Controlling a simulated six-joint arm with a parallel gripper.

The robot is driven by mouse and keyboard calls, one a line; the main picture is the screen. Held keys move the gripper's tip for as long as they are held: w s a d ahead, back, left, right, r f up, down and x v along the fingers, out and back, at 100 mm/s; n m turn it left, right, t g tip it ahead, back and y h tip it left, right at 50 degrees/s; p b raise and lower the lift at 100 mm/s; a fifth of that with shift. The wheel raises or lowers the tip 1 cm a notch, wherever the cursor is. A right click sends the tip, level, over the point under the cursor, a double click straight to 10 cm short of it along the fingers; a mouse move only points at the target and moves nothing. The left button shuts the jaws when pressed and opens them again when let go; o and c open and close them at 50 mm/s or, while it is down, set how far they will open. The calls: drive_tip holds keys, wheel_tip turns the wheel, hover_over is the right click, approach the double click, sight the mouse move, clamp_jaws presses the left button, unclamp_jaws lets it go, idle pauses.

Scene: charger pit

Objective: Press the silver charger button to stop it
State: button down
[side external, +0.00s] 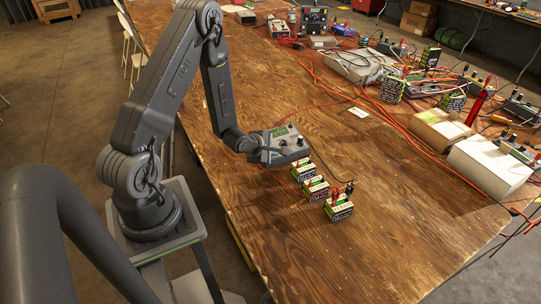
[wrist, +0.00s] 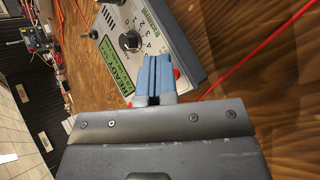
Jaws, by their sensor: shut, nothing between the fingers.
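The charger (side external: 287,150) is a grey box with a display and knobs on the plywood table, at the end of my arm in the side view.
Several small battery packs (side external: 338,208) with red and black terminals stand just right of and nearer than the charger, joined by wires. White boxes (side external: 490,166) and many cables crowd the table's right side. The front of the table (side external: 330,265) is clear.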

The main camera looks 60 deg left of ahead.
drive_tip(key=shift+d+r, duration=0.15)
drive_tip(key=shift+r, duration=0.6)
drive_tip(key=shift+d+r, duration=0.25)
drive_tip(key=shift+r, duration=1)
drive_tip(key=shift+d+r, duration=0.2)
drive_tip(key=shift+r, duration=1)
